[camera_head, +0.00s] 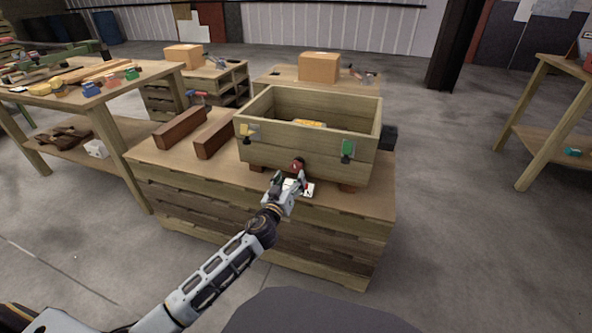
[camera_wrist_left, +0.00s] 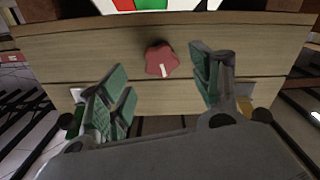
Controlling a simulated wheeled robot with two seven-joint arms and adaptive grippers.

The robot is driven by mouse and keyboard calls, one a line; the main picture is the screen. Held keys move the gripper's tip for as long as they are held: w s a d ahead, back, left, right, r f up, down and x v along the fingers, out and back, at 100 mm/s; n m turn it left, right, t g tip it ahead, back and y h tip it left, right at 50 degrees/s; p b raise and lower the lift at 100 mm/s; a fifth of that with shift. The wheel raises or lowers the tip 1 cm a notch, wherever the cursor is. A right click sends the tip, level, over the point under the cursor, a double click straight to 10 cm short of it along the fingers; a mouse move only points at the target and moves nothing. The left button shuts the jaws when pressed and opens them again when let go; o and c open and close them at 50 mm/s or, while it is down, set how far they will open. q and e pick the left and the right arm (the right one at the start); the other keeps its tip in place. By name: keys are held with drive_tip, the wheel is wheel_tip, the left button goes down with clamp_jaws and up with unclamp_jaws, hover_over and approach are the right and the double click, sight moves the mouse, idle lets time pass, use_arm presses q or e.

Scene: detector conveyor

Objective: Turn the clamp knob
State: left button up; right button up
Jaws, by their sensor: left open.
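The red clamp knob (camera_head: 298,164) sits on the front wall of a wooden box (camera_head: 268,152). In the left wrist view the knob (camera_wrist_left: 161,60) is lobed, with a short white mark on its face. My left gripper (camera_head: 288,181) is in front of the box wall, close to the knob. In the left wrist view the gripper (camera_wrist_left: 164,82) is open, with green-padded fingers spread on either side of the knob's line. The knob appears beyond the fingertips, apart from them. My right gripper is not in view.
The box stands on blocks on a wooden bench (camera_head: 170,165). Two brown beams (camera_head: 214,138) lie left of the box.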

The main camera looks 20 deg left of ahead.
sight(295, 170)
use_arm(q)
drive_tip(key=shift+w, duration=0.95)
drive_tip(key=shift+w+b, duration=0.35)
drive_tip(key=shift+w, duration=2.05)
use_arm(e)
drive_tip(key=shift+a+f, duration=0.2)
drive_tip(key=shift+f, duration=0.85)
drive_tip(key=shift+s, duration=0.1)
use_arm(q)
drive_tip(key=shift+d, duration=0.1)
drive_tip(key=c, duration=1)
drive_tip(key=shift+c, duration=0.2)
drive_tip(key=shift+m, duration=0.3)
drive_tip(key=shift+m, duration=0.3)
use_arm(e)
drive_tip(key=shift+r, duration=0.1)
